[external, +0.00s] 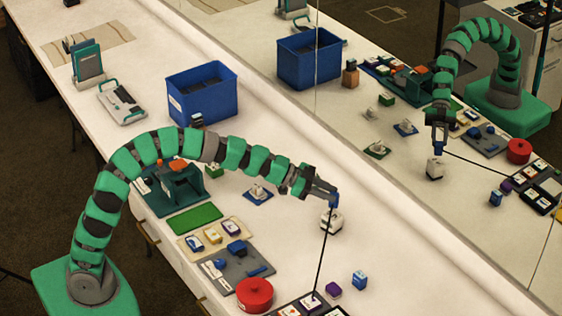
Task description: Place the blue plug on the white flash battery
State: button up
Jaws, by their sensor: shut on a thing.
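My gripper (333,194) reaches out to the right over the white table and is shut on the blue plug (335,203). A black cable runs from the plug down to a dark tray at the picture's lower edge. The white flash battery (331,221) stands on the table directly below the plug. The plug's lower end is at or just above the battery's top; I cannot tell whether they touch. The mirror also shows the plug over the battery.
A mirror fills the right side. A blue bin (202,92) stands behind. A red round pot (255,294), a grey tray (228,276), a purple block (333,289) and a blue box (359,280) are nearer. The table around the battery is mostly clear.

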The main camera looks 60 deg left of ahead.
jog(key=shift+f+b, duration=0.4)
jog(key=shift+f, duration=1.3)
jog(key=o, duration=1)
jog(key=p+v, duration=0.1)
jog(key=v, duration=1.1)
jog(key=shift+r, duration=0.1)
